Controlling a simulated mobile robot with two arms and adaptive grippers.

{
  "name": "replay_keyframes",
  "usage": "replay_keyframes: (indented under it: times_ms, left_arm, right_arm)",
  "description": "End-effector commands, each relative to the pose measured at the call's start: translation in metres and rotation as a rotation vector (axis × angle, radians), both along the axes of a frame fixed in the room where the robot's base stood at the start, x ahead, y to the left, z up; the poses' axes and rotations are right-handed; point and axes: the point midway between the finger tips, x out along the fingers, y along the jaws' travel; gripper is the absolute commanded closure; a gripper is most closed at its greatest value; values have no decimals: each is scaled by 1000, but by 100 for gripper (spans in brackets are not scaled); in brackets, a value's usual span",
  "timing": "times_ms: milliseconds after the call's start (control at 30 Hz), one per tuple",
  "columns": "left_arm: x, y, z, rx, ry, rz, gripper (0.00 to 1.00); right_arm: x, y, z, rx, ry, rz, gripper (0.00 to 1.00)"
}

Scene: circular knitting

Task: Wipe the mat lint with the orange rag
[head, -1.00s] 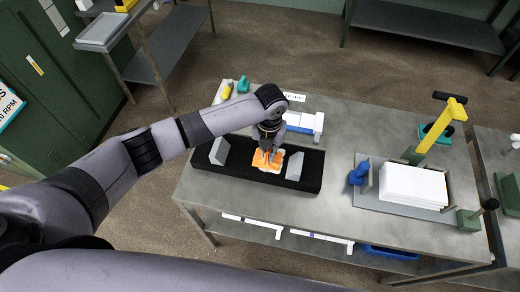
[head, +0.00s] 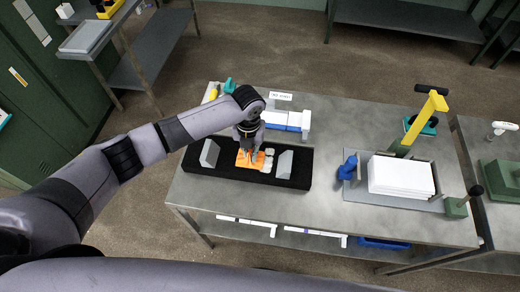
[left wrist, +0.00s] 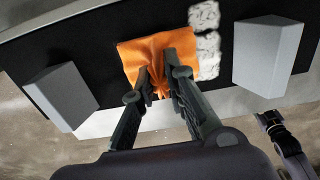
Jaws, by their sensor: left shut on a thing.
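The orange rag (head: 244,160) lies spread on the black mat (head: 225,174), bunched up where my left gripper (head: 251,154) is shut on it. In the left wrist view the rag (left wrist: 138,58) is pinched between the fingertips of my left gripper (left wrist: 160,90). Whitish lint (head: 266,164) lies on the mat just right of the rag. The lint shows in the left wrist view as fluffy white patches (left wrist: 207,45) in a column beside the rag. Whether lint is under the rag is hidden. My right gripper is not in view.
Two grey angled blocks stand on the mat, one left (head: 209,153) and one right (head: 284,164) of the rag and lint. White and blue parts (head: 290,120) lie behind the mat. A white stack (head: 400,176), a blue object (head: 348,168) and a yellow-handled tool (head: 430,115) are to the right.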

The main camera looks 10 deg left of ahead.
Motion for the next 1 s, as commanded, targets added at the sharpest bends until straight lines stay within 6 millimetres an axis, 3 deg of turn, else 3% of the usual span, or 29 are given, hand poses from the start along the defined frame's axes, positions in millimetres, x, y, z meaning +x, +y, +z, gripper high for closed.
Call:
replay_keyframes:
  times_ms: [100, 567, 1000]
  left_arm:
    - [0, 9, 0, 4, 2, 2, 100]
    - [1, 14, 1, 1, -1, 1, 100]
    - [3, 56, 0, 2, -1, 1, 100]
  right_arm:
    - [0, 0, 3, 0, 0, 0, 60]
    - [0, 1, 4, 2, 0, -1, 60]
    - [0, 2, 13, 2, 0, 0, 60]
